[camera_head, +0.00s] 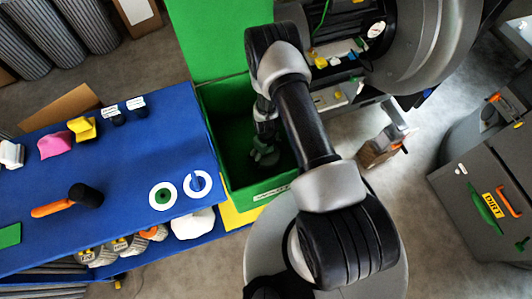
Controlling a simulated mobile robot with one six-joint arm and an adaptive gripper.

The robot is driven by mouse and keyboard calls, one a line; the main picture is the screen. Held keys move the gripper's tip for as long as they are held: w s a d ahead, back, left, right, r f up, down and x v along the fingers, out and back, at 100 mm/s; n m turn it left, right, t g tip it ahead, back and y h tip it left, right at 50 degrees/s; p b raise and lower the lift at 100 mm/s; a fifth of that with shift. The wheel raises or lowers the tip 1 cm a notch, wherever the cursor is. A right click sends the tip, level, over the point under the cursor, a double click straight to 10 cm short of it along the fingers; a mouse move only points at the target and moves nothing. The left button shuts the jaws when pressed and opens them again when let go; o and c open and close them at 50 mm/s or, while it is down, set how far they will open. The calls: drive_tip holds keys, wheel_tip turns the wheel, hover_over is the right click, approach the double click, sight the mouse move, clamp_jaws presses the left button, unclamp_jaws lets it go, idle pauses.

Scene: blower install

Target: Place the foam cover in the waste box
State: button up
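A large green box (236,185) with a label on its front rim stands open to the right of the blue table; I take it for the waste box. My arm crosses above it, and my gripper (265,155) points down inside or over the box opening, partly hidden by the arm. The gripper is small and dark here, so I cannot tell whether its fingers are open or shut or hold anything. I cannot make out a foam cover for certain; the inside of the box is dark and partly covered by my arm.
The blue table (125,185) at left holds a pink piece (55,145), a yellow piece (82,129), an orange-and-black tool (68,203) and two white discs. A large grey machine (430,50) stands upper right. A dark grey cabinet (485,190) stands at right, with grey floor before it.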

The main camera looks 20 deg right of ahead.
drive_tip(key=shift+o, duration=1.1)
wheel_tip(320, 180, up, 12)
drive_tip(key=p, duration=0.4)
drive_tip(key=shift+r, duration=0.25)
wheel_tip(320, 180, up, 33)
drive_tip(key=a+m+t, duration=0.1)
drive_tip(key=m+t, duration=0.1)
drive_tip(key=s+a+r+m+t, duration=0.2)
drive_tip(key=s+r, duration=1.3)
drive_tip(key=s, duration=0.4)
drive_tip(key=shift+m+t, duration=0.3)
